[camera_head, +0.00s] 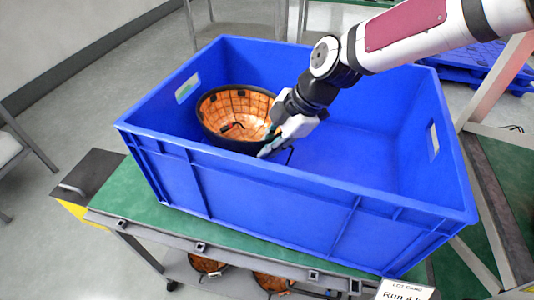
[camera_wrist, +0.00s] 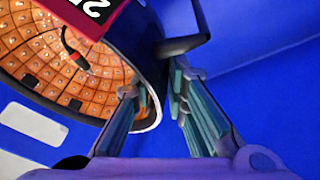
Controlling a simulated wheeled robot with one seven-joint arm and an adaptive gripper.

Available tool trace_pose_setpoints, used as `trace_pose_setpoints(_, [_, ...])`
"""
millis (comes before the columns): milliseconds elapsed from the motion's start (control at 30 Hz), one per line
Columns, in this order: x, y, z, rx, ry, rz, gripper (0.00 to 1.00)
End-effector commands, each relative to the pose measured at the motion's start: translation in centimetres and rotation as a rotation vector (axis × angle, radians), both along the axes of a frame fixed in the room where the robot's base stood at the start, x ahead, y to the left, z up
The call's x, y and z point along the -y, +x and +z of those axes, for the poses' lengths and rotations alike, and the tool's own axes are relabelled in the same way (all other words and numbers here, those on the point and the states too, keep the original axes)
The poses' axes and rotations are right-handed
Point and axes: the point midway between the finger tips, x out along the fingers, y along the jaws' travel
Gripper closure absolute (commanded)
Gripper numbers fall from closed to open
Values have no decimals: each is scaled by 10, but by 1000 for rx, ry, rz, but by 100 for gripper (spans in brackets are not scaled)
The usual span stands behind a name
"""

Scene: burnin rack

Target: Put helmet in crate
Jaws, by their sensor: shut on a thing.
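The helmet (camera_head: 237,113) is inside the blue crate (camera_head: 270,205), toward its left end. It is turned open side up, with an orange padded inside and a dark rim. My gripper (camera_head: 277,146) reaches down into the crate and is shut on the right side of the helmet's rim. In the wrist view the rim of the helmet (camera_wrist: 75,70) passes between the two fingers (camera_wrist: 160,105). A red and black tag with a "2" shows there. The helmet's underside is hidden, so I cannot tell whether it touches the crate floor.
The crate stands on a green-topped bench (camera_head: 185,222). Its right half is empty. More orange-lined helmets (camera_head: 272,283) lie on a shelf below. A white label card (camera_head: 403,290) is at the front edge. A blue pallet (camera_head: 470,66) lies behind at right.

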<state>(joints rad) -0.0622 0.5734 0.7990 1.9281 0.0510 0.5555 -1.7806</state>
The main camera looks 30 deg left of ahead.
Motion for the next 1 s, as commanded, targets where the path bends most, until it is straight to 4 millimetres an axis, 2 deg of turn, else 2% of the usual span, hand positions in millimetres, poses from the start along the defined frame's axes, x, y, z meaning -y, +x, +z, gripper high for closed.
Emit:
trace_pose_setpoints(67, [-8,2,0,2,3,3,100])
trace_pose_setpoints(300, [-6,1,-33,-1,0,2,100])
trace_pose_setpoints(700, [-6,2,-39,2,2,1,100])
trace_pose_setpoints(733, [-5,2,-38,0,0,1,79])
trace_pose_setpoints(800, [-5,1,-38,0,0,1,66])
trace_pose_setpoints(1000, [-5,1,-38,0,0,1,66])
